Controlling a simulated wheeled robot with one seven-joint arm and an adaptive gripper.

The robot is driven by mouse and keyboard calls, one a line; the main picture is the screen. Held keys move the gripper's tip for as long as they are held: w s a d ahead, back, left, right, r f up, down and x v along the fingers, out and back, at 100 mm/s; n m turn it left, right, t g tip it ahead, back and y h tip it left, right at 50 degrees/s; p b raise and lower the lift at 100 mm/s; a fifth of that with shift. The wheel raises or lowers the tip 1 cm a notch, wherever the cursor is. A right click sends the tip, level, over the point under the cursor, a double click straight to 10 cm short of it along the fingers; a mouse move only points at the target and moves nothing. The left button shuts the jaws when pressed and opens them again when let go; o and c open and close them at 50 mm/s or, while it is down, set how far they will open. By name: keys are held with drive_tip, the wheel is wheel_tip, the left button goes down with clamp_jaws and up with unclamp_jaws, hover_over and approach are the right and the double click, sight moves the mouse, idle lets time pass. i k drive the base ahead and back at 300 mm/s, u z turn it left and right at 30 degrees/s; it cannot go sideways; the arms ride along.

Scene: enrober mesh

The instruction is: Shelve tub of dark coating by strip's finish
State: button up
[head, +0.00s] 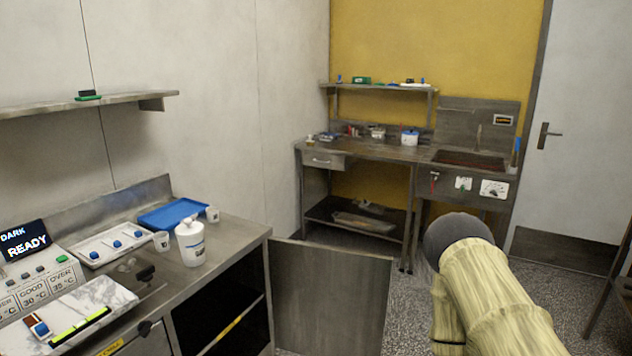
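A white tub (190,243) with a white lid and a blue-grey band stands upright on the near metal counter (225,246); its label is too small to read. A display (24,242) at the left reads "DARK READY". Below it are temperature cards (33,289), with "GOOD 30 °C" and "OVER 35 °C" legible. On a marble slab (85,303) lies a holder with a small brown piece (34,321) and yellow-green bars. Under the counter an open cabinet shows dark shelves (232,325) with yellow edge labels. My arm is at the lower right; my gripper is out of view.
The cabinet door (330,296) stands open into the floor space. A blue tray (172,214), small white cups (161,241) and a white tray (114,245) with blue-topped items share the counter. A far bench (375,150) holds a blue-lidded white container (409,137) beside a sink. A wall shelf (80,105) overhangs the counter.

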sight(192, 250)
drive_tip(key=u, duration=0.05)
drive_tip(key=k, duration=0.5)
drive_tip(key=z, duration=0.8)
drive_tip(key=i, duration=4.7)
drive_tip(key=u, duration=3.8)
